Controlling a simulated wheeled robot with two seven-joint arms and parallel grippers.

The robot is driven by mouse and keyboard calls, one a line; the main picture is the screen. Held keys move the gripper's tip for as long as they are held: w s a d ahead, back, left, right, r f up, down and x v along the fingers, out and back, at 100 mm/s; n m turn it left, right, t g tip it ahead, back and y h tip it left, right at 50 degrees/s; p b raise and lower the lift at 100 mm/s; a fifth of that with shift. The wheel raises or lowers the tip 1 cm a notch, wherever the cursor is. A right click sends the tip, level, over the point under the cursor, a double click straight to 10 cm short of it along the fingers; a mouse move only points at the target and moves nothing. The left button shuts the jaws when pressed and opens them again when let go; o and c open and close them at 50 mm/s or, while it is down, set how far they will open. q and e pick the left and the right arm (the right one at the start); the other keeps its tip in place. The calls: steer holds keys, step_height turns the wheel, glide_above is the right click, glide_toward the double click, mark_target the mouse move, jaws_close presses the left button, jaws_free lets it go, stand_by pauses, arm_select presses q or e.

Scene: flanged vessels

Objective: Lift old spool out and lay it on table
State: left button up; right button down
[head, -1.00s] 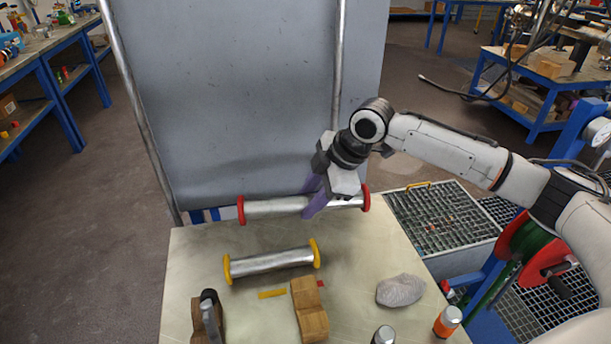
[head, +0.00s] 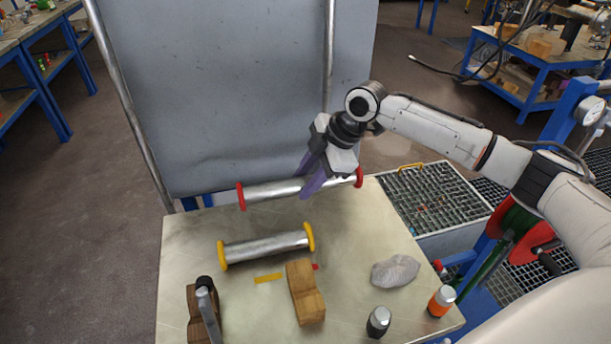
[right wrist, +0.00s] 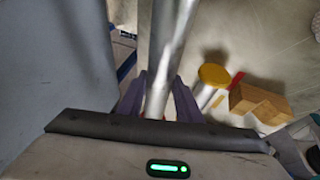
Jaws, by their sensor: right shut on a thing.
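A silver spool with red end flanges (head: 270,190) is in my right gripper (head: 311,187), whose purple fingers close around its tube nearer the right end. The spool is roughly level, its right end a little higher in the picture, over or just above the table's far edge; its exact height is unclear. The right wrist view shows the tube (right wrist: 160,85) between both fingers. A second silver spool with yellow flanges (head: 266,245) lies on the table (head: 345,240) in front of it. My left gripper is not in view.
Wooden blocks (head: 306,292) and a grey-handled tool (head: 207,300) are at the table's front. A grey lump (head: 395,271), a dark bottle (head: 378,322) and an orange one (head: 441,301) stand right. A grey panel (head: 240,90) rises behind. Right-centre table is clear.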

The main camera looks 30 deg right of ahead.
steer(key=shift+w+f+b, duration=0.1)
steer(key=shift+f+b, duration=0.7)
steer(key=shift+f, duration=2.25)
steer(key=shift+f, duration=0.4)
steer(key=c, duration=1.2)
jaws_free()
steer(key=shift+f, duration=0.1)
steer(key=shift+s+f, duration=0.1)
steer(key=shift+s, duration=0.1)
steer(key=v, duration=1)
steer(key=shift+r+b, duration=0.3)
steer(key=shift+b, duration=0.05)
